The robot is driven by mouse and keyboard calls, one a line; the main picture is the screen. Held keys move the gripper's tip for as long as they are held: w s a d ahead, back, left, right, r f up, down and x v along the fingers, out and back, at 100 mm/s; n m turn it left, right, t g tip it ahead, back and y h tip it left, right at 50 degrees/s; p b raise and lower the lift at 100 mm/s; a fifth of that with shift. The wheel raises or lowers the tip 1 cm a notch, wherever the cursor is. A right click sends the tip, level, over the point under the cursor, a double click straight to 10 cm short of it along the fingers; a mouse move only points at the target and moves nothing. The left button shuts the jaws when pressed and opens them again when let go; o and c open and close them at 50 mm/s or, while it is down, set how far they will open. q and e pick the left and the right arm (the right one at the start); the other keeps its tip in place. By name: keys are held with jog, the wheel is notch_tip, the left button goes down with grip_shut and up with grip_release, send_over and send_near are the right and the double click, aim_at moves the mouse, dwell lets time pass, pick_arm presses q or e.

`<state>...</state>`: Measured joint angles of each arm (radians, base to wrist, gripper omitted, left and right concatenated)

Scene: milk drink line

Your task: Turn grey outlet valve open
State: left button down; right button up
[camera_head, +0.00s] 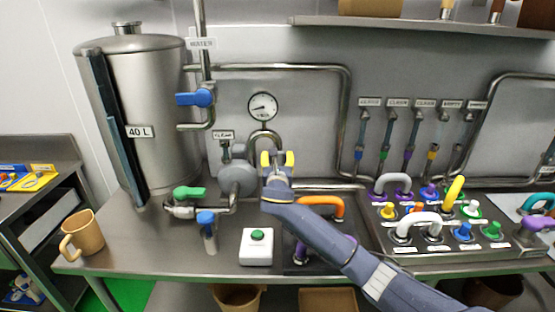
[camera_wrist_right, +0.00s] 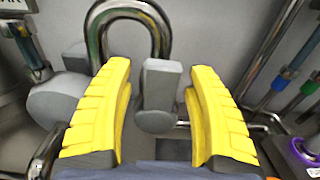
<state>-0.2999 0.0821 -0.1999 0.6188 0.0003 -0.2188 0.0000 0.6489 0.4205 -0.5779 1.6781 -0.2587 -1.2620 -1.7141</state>
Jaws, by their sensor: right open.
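The grey outlet valve's handle (camera_wrist_right: 161,88) is an upright grey block with a rounded hub below it, in the right wrist view. My right gripper (camera_wrist_right: 158,78) is open, with one yellow finger on each side of the handle. Gaps show between the fingers and the handle. In the head view, the right gripper (camera_head: 277,159) is at the bent steel pipe (camera_head: 263,135), right of the grey round pump body (camera_head: 237,178). There the handle is mostly hidden by the fingers. My left gripper is not in view.
A steel tank (camera_head: 155,100) stands at left with a green valve handle (camera_head: 189,192) and blue valve handles near it. A white box with a green button (camera_head: 257,240) stands in front. At right is a panel (camera_head: 440,245) of coloured handles and connectors.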

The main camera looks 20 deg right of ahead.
jog(key=v, duration=1.2)
dwell(0.3)
